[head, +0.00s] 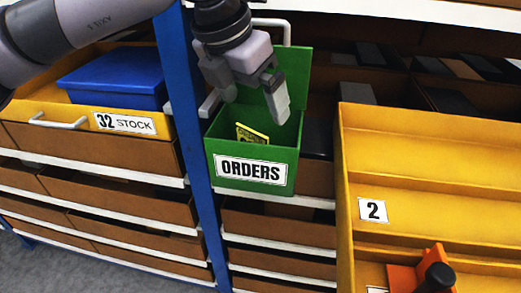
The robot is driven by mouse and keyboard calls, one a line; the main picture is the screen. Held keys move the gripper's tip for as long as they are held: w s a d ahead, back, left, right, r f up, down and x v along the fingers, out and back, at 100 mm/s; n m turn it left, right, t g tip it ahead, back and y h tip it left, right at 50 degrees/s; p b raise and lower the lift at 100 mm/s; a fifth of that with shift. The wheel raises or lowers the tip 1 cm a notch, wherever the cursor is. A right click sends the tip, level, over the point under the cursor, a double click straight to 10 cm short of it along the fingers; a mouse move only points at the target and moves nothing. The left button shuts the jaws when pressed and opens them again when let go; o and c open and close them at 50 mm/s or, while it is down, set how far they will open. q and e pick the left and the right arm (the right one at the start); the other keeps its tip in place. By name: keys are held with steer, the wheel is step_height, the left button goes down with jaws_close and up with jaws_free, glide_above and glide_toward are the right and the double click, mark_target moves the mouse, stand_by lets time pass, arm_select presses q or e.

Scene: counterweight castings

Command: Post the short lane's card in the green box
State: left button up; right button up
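The green box (287,162) labelled ORDERS hangs at the front of the rack, open at the top with its green lid or back raised behind. A yellow card (252,134) with dark print leans inside it, its upper part showing and its lower part hidden by the front wall. My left gripper (253,103) is over the box mouth, pointing down, with its fingers apart and nothing between them. The card is just below the fingers and appears apart from them. My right gripper is not in view.
A yellow rack (430,165) with a label 2 stands at right; an orange part with a black knob (437,277) is at its lower edge. A blue bin (115,78) sits in the yellow 32 STOCK tray (22,109). A blue post (187,120) stands left of the box.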

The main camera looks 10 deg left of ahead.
arm_select(q)
steer(key=b+v, duration=0.1)
steer(key=v, duration=0.6)
steer(key=shift+s, duration=0.15)
stand_by(0.3)
